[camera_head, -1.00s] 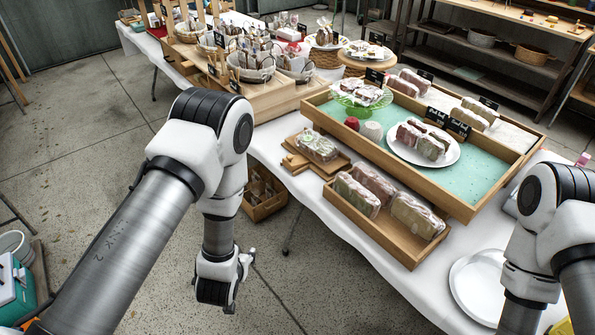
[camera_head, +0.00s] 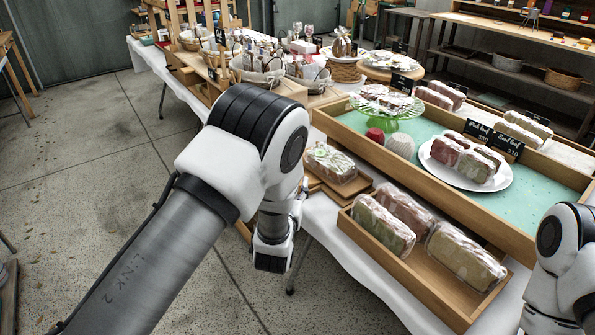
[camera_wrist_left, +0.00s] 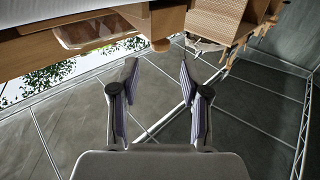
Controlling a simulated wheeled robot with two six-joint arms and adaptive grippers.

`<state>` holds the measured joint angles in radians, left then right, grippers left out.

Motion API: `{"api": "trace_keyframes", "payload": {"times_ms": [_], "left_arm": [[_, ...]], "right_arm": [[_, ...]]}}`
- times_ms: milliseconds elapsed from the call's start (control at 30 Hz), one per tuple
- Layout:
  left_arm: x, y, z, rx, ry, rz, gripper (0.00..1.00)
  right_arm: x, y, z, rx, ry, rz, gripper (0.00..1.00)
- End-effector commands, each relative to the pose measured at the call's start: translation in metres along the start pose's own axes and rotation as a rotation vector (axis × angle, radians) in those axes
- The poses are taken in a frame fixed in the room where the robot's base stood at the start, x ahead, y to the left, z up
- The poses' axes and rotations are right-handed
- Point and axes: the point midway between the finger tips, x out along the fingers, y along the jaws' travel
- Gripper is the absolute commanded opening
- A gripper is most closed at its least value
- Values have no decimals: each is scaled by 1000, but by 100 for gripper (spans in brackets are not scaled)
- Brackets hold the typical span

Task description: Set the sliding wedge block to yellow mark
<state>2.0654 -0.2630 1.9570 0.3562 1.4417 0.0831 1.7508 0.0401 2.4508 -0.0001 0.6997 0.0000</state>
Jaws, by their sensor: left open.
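A wooden stand (camera_head: 350,187) with a wrapped loaf (camera_head: 337,162) on it sits at the near table edge, partly behind my left arm. In the left wrist view, wooden parts (camera_wrist_left: 112,48) jut past the table edge at the top, with a wrapped loaf on them. I cannot tell which part is the sliding wedge block, and I cannot make out a yellow mark. My left gripper (camera_wrist_left: 158,72) is open and empty, below and apart from the wooden parts in that view. In the head view its fingers are not clear. My right gripper is outside the frames.
Beside the stand is a wooden tray (camera_head: 410,274) of wrapped loaves. Behind it, a larger wooden tray (camera_head: 470,207) holds a green cake stand (camera_head: 388,111) and a white plate (camera_head: 437,168). Baskets (camera_head: 258,76) stand further back.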

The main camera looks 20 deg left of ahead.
Motion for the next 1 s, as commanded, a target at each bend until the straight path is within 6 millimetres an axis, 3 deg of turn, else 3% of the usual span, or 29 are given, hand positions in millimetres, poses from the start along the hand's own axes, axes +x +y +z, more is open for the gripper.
{"api": "trace_keyframes", "payload": {"times_ms": [233,533,567,600,700,867,1000], "left_arm": [[45,0,2,-2,0,-1,46],[53,0,1,0,-2,0,46],[53,0,1,0,-2,0,43],[53,0,1,0,-2,0,28],[53,0,1,0,-2,0,0],[53,0,2,-1,-2,0,0],[73,2,6,-3,0,-3,0]], "right_arm": [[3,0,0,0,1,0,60],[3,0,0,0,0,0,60],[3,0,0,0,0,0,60],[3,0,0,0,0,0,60],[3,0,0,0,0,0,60],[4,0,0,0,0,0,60],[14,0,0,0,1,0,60]]}}
